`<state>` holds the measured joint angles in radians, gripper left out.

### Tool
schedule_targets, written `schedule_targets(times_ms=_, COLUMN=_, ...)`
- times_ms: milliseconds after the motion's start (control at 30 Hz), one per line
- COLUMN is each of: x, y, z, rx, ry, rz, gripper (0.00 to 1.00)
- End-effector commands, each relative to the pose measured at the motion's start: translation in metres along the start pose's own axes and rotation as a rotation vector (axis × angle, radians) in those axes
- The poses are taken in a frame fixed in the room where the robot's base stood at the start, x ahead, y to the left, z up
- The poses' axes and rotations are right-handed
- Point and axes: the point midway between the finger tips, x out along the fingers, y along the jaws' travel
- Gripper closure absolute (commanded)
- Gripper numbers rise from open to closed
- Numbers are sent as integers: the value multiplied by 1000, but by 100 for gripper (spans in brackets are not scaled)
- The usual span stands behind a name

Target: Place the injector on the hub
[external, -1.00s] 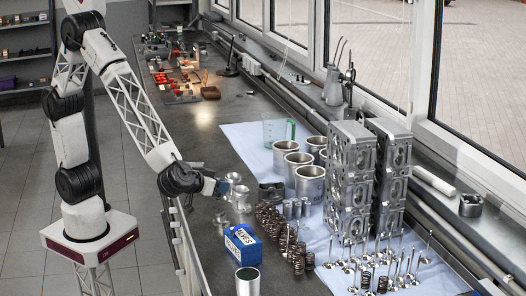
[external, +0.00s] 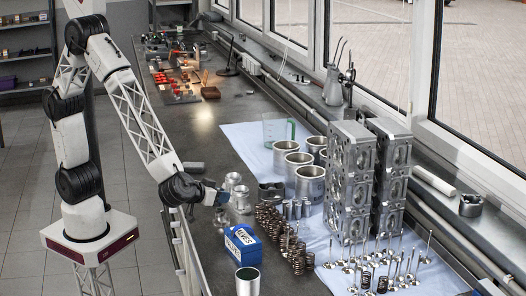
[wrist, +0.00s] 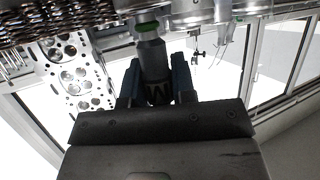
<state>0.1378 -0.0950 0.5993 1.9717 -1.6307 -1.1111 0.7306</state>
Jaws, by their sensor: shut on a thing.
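My gripper (external: 217,196) is low over the left edge of the bench, beside two small silvery parts. In the external view I cannot make out the injector. The two silvery parts, one farther (external: 233,181) and one nearer (external: 241,200), stand just right of the fingers. I cannot tell for sure which thing is the hub.
A blue valves box (external: 243,246) and an open metal cylinder (external: 247,281) stand nearer the camera. Springs (external: 270,220), cylinder liners (external: 310,184) and tall cylinder heads (external: 348,180) crowd the right. A grey cylinder (external: 194,168) lies behind my gripper.

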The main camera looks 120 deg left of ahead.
Motion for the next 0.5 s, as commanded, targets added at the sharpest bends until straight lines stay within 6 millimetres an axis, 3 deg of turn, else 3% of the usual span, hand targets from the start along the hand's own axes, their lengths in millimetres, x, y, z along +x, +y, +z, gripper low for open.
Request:
schedule_targets(times_ms=267, x=1, y=0, z=3, rx=0, ry=0, rz=0, gripper=99)
schedule_targets(times_ms=300, x=1, y=0, z=3, rx=0, ry=0, rz=0, gripper=71)
schedule_targets(times_ms=433, x=1, y=0, z=2, rx=0, ry=0, rz=0, gripper=51)
schedule_targets(times_ms=500, x=1, y=0, z=2, rx=0, ry=0, rz=0, gripper=50)
